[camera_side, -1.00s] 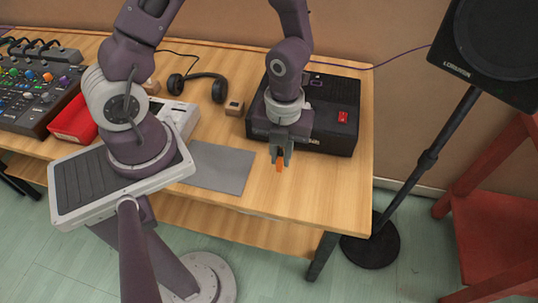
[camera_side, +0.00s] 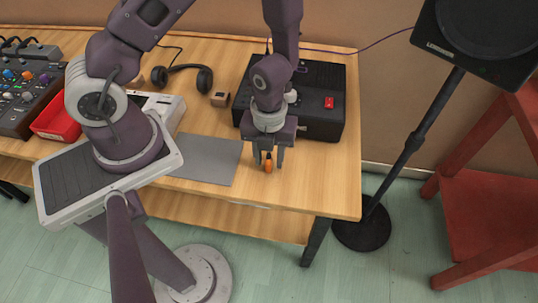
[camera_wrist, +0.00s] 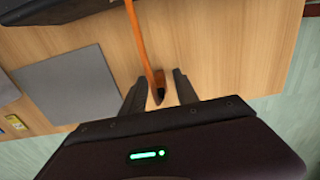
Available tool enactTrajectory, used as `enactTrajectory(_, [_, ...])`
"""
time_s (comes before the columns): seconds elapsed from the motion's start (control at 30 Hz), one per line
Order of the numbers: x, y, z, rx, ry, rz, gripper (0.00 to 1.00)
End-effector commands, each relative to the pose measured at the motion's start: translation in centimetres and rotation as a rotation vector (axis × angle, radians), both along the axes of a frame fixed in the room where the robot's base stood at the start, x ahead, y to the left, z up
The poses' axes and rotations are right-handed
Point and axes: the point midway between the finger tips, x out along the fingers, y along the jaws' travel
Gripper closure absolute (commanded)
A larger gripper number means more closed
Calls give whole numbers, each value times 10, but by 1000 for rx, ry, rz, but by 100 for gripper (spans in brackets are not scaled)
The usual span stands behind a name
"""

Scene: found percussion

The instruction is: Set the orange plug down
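The orange plug (camera_side: 268,164) stands out between the two fingers of my gripper (camera_side: 268,162) in the side view, over the wooden table to the right of the grey mat. My gripper points down and its fingers are spread, with a gap on each side of the plug. In the wrist view the orange plug (camera_wrist: 156,82) has a dark end between the open fingers of my gripper (camera_wrist: 159,88), and a long orange part runs up to the top edge. The plug appears to be at the tabletop, but its underside contact is hard to tell.
The black box (camera_side: 318,98) with a red switch is just behind my gripper. The grey mat (camera_side: 208,160) lies left. The table's front edge (camera_side: 290,208) is close, with bare wood (camera_side: 325,180) to the right. Headphones (camera_side: 205,80) and a small wooden block (camera_side: 220,99) lie farther back.

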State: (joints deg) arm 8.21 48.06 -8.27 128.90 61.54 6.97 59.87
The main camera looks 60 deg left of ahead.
Motion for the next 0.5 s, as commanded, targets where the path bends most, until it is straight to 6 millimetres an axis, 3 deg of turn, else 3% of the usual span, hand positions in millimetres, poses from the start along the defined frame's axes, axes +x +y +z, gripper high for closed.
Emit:
enactTrajectory(0.23, [1, 0, 16, -4, -4, 6, 64])
enactTrajectory(0.5, [2, 1, 84, -1, -6, 6, 64])
